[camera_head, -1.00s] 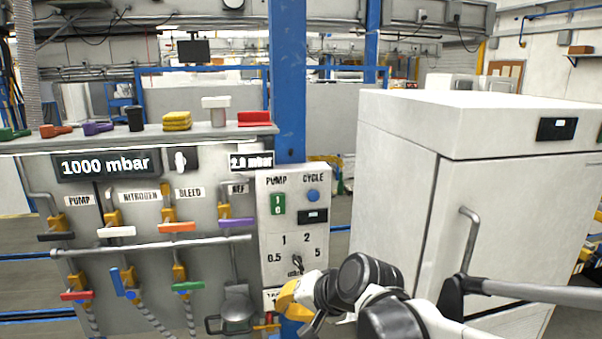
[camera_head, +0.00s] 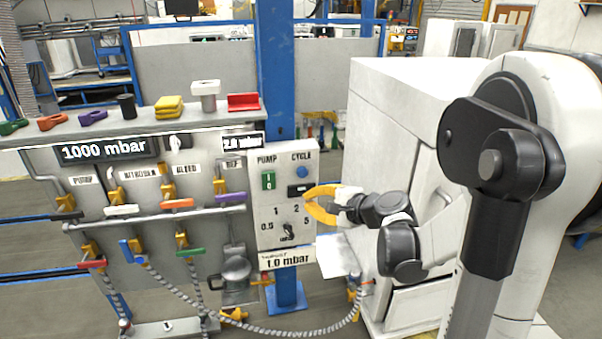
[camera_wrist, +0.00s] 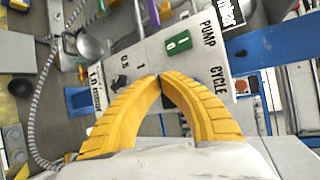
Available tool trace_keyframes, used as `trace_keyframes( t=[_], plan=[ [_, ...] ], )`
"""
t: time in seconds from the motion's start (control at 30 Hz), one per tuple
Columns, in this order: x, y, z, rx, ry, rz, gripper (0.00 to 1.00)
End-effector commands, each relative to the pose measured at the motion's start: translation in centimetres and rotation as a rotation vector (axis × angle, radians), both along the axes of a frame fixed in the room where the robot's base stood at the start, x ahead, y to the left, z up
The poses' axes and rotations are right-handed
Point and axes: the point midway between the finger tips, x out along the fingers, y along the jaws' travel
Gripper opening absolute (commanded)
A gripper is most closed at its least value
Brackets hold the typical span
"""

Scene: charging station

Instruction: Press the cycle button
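The cycle button (camera_head: 302,172) is a round blue knob under the CYCLE label on the upper right of the white control panel (camera_head: 262,225). My gripper (camera_head: 307,201) is in front of the panel's right side, below the button and near the small black display (camera_head: 299,190). In the wrist view, its two yellow fingers (camera_wrist: 160,77) meet at the tips and hold nothing. The CYCLE label (camera_wrist: 218,80) shows there, but the button is hidden, seemingly behind a finger. I cannot tell how far the fingertips are from the panel.
A green pump switch (camera_head: 268,181) is left of the button and a rotary dial (camera_head: 288,232) is lower down. Valves and hoses fill the grey panel (camera_head: 140,240) at left. A large white cabinet (camera_head: 400,110) stands at right, behind my arm.

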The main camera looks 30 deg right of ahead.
Motion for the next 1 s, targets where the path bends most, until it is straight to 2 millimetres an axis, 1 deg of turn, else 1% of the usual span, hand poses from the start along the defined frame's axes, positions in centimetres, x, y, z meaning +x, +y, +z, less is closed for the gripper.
trace_keyframes(
  t=[0.17,0.27,0.5,0.7,0.83,1.0],
  plan=[
    [1.0,-0.3,0.0,-0.001,0.001,0.001,0.0],
    [2.1,-0.5,0.0,-0.002,0.0,0.002,0.0],
    [5.4,-1.5,0.0,-0.001,0.001,0.001,0.0],
    [7.5,-2.1,0.0,-0.002,0.0,0.001,0.0],
    [8.2,-2.3,0.0,-0.002,0.0,0.001,0.0],
    [8.5,-2.4,0.0,-0.002,0.0,0.001,0.0]
  ],
)
